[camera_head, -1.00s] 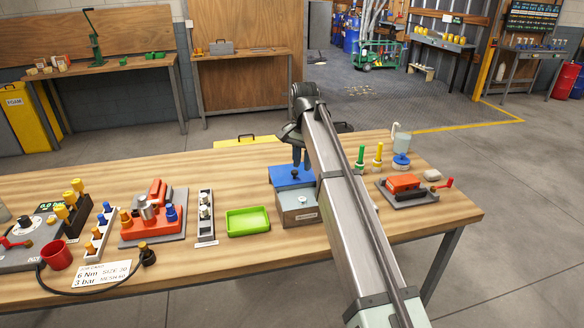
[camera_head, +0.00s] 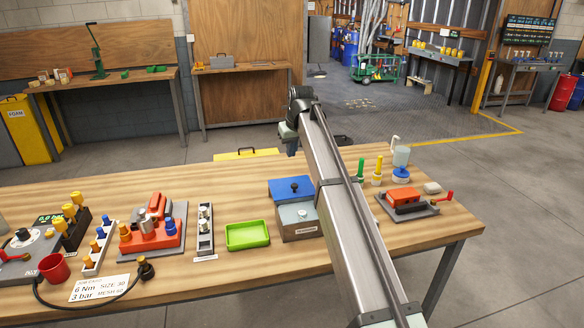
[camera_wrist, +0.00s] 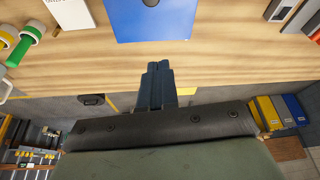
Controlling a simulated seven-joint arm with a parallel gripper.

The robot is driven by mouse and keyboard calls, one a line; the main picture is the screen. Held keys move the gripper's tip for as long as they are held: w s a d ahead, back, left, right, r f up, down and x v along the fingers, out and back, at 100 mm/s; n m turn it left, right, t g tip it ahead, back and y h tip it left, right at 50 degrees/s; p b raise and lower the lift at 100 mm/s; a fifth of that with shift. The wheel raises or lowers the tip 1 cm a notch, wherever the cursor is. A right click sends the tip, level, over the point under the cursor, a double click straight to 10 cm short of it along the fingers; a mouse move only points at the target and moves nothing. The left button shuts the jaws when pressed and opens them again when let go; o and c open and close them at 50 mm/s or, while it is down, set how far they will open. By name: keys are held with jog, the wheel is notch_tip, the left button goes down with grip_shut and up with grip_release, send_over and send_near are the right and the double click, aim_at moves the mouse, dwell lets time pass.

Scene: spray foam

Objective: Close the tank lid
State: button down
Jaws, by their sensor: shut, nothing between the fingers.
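The tank (camera_head: 299,232) is a grey box on the wooden table, just right of the green tray. The wrist view shows the blue lid (camera_wrist: 150,25) at the top, apart from the fingers. My gripper (camera_head: 291,152) is beyond the lid near the table's far edge, fingers together and empty; it also shows in the wrist view (camera_wrist: 158,68).
A green tray (camera_head: 247,235) stands left of the tank. Green and yellow handled tools (camera_head: 377,170) and a red device on a dark plate (camera_head: 405,202) stand right of my arm. Several fixtures fill the left side.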

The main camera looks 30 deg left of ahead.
send_over(288, 184)
notch_tip(288, 184, down, 9)
jog(key=shift+w+a+r, duration=0.1)
jog(key=shift+s+d+f, duration=0.3)
jog(key=shift+s+d, duration=0.4)
jog(key=shift+d, duration=0.2)
jog(key=shift+s+d+f, duration=0.15)
jog(key=shift+s+d, duration=0.3)
jog(key=shift+d, duration=0.25)
jog(key=s+d, duration=0.9)
jog(key=shift+d+f, duration=0.1)
jog(key=shift+f, duration=0.05)
jog(key=w+a+r, duration=0.1)
jog(key=w+a, duration=0.2)
jog(key=a, duration=0.1)
jog(key=v, duration=1)
